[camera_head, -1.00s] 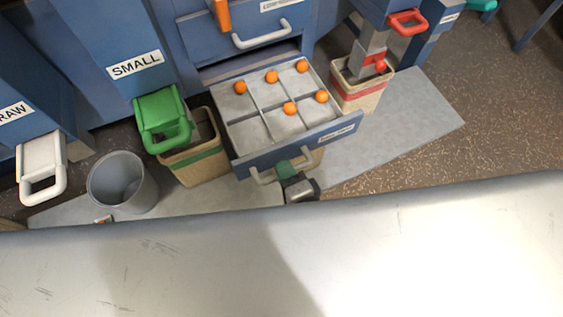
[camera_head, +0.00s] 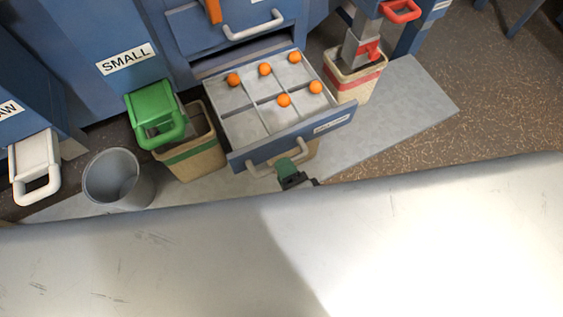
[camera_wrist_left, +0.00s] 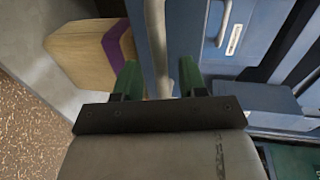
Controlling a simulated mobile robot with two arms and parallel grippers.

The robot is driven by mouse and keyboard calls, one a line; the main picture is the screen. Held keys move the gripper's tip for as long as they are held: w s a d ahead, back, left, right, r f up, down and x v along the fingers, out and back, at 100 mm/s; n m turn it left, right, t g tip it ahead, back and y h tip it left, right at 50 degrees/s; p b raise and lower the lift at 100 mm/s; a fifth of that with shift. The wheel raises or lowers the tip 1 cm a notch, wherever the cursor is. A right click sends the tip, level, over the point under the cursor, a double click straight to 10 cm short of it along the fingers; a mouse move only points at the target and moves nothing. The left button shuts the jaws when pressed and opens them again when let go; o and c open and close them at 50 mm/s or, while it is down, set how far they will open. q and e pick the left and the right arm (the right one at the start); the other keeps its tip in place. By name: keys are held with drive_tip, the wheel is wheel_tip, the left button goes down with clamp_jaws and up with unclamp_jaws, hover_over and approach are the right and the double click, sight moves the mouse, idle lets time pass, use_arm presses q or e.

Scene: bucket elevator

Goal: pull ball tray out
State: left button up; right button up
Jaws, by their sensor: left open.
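The ball tray (camera_head: 240,127) is a blue-fronted drawer with a grey divided inside. It stands pulled out from the blue cabinet, with several orange balls (camera_head: 284,100) in its compartments. Its pale bar handle (camera_head: 262,170) is on the front face. My left gripper (camera_head: 287,168) is at the right part of this handle. In the left wrist view the green fingers (camera_wrist_left: 160,78) are apart, with the handle bar (camera_wrist_left: 155,35) showing between them. I cannot tell whether they touch it. My right gripper is not in view.
A closed drawer with a handle (camera_head: 254,29) is above the tray. A beige bin with a green stripe (camera_head: 192,157) stands left of it, and one with a red stripe (camera_head: 352,84) right. A grey bucket (camera_head: 117,180) stands further left. Floor at right is clear.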

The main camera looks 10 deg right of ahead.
use_arm(q)
drive_tip(key=v, duration=0.8)
drive_tip(key=shift+s, duration=0.25)
drive_tip(key=shift+d, duration=0.1)
drive_tip(key=a+f+g+h+p, duration=0.1)
drive_tip(key=a+f+g, duration=0.2)
drive_tip(key=f, duration=0.4)
drive_tip(key=s+a+f+m+g+p, duration=0.15)
drive_tip(key=a+f, duration=0.25)
drive_tip(key=f, duration=0.4)
drive_tip(key=a+f+g+h+p, duration=0.1)
drive_tip(key=a+f+g, duration=0.2)
drive_tip(key=f, duration=0.4)
drive_tip(key=s+a+f+n+g+h+p, duration=0.1)
drive_tip(key=s+a+f+n+g, duration=0.1)
drive_tip(key=s+a+f+n, duration=0.2)
drive_tip(key=s+a+f+n+g+h+p, duration=0.1)
drive_tip(key=s+a+f+n, duration=0.3)
drive_tip(key=a, duration=0.6)
drive_tip(key=s+a+f+n+g+p, duration=0.1)
drive_tip(key=s+a+f+n+g, duration=0.2)
drive_tip(key=s+a+f+n, duration=0.1)
drive_tip(key=s+a+n, duration=0.1)
drive_tip(key=s+a, duration=0.1)
drive_tip(key=a, duration=0.1)
drive_tip(key=shift+s+h+p, duration=0.35)
drive_tip(key=shift+h+p, duration=0.05)
